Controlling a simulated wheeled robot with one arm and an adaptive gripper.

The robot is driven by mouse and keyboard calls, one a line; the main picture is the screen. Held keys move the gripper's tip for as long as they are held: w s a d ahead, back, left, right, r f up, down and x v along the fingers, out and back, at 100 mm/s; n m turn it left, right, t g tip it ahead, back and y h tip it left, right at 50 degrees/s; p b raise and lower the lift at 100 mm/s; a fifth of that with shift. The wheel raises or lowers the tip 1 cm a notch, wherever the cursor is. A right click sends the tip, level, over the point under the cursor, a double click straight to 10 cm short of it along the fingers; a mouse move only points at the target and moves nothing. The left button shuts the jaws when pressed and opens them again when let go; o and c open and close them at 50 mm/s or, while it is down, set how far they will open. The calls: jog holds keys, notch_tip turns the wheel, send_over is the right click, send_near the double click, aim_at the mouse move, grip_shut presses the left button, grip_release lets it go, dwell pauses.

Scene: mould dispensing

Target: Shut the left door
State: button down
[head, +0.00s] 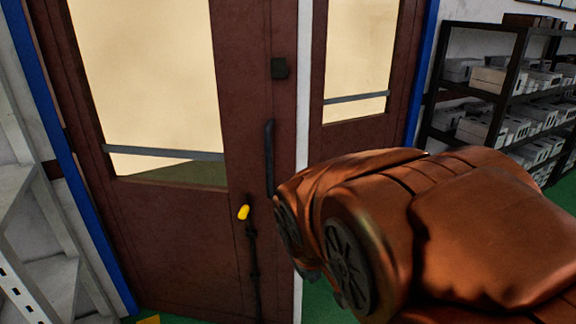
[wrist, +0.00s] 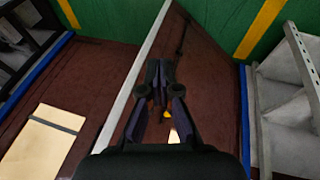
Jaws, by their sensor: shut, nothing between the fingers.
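The left door (head: 165,245) is brown with a large glass pane and fills the left and middle of the head view. In the wrist view the left door (wrist: 215,105) stands at an angle to the right door (wrist: 95,75), so it looks ajar. Its white free edge (wrist: 121,88) runs slantwise there. A dark vertical handle (head: 269,158) and a yellow-tipped bolt (head: 243,212) sit near that edge. My gripper (wrist: 160,68) is shut and empty, in front of the left door close to its free edge; whether it touches is unclear. My arm hides it in the head view.
Blue door posts (head: 68,150) frame the doorway. A grey rack (head: 40,260) stands close on the left. A black shelf (head: 480,90) with several grey boxes stands on the right. The green floor (wrist: 215,20) before the doors is clear apart from yellow stripes.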

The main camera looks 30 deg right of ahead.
jog(key=w+d+r+n+t+h+b, duration=0.2)
jog(key=w+d+r+n+t, duration=0.15)
jog(key=w+d, duration=0.45)
jog(key=w+d+r+n+t+h+b, duration=0.25)
jog(key=w+d+r+t, duration=0.2)
jog(key=w+d, duration=0.35)
jog(key=n+t+y+b, duration=0.5)
jog(key=n+t+y, duration=0.3)
jog(key=n, duration=0.5)
send_near(283, 156)
jog(key=w+a+g, duration=0.1)
jog(key=w+a, duration=0.2)
jog(key=shift+w+d+r+y+p, duration=0.15)
jog(key=shift+w+d+r+y, duration=0.05)
jog(key=shift+w+d, duration=0.25)
jog(key=shift+w+d+r+y+p, duration=0.15)
jog(key=shift+w+d+r, duration=0.15)
jog(key=shift+w, duration=0.25)
jog(key=shift+w+d+f, duration=0.1)
jog(key=shift+w+d, duration=0.55)
jog(key=shift+w+d, duration=0.1)
jog(key=shift+w, duration=0.05)
